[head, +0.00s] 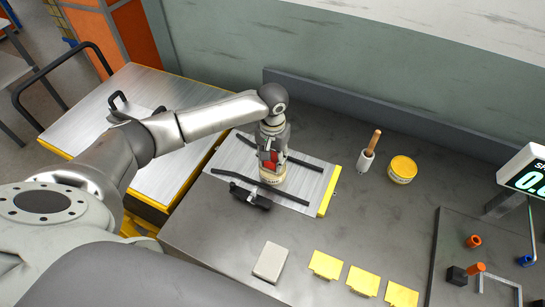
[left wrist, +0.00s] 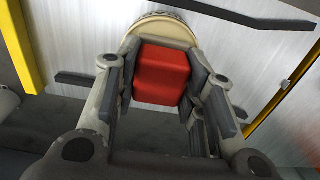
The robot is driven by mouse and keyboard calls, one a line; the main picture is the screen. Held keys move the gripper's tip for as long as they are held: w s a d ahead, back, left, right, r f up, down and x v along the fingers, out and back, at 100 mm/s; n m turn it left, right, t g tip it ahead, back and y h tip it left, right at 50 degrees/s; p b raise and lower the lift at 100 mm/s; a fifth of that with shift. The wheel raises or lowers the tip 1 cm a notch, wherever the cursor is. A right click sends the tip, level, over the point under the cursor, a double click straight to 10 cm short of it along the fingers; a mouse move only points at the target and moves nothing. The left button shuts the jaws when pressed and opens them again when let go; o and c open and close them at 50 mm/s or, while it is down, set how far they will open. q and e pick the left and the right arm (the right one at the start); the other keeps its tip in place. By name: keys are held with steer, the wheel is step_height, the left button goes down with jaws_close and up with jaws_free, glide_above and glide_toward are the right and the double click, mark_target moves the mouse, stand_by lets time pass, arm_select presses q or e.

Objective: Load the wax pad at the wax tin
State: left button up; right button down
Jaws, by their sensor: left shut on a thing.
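My left gripper (head: 270,165) is shut on a red block (left wrist: 163,75), which shows between its fingers in the left wrist view. A round cream piece (left wrist: 165,28) with a dark rim is just beyond the block; it also shows under the gripper in the head view (head: 273,178). Block and round piece look like one pad with a red grip, but I cannot tell if they are joined. They are over the bright metal sheet (head: 311,189). A round tin (head: 402,170) with a yellow top stands apart to the right. My right gripper is out of view.
Dark bars (head: 300,161) lie across the sheet, with a black clamp-like part (head: 250,197) at its front. A wooden-handled tool stands in a white holder (head: 366,160) left of the tin. Yellow plates (head: 363,280) and a pale block (head: 270,262) lie in front. A display (head: 524,172) stands right.

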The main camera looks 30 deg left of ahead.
mark_target(273, 157)
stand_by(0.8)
arm_select(q)
steer(key=shift+s+f+p, duration=0.1)
steer(key=shift+f+p, duration=0.05)
steer(key=shift+p, duration=0.3)
stand_by(0.8)
step_height(273, 157, up, 5)
steer(key=p, duration=0.6)
steer(key=shift+r+p, duration=0.5)
steer(key=shift+r, duration=0.6)
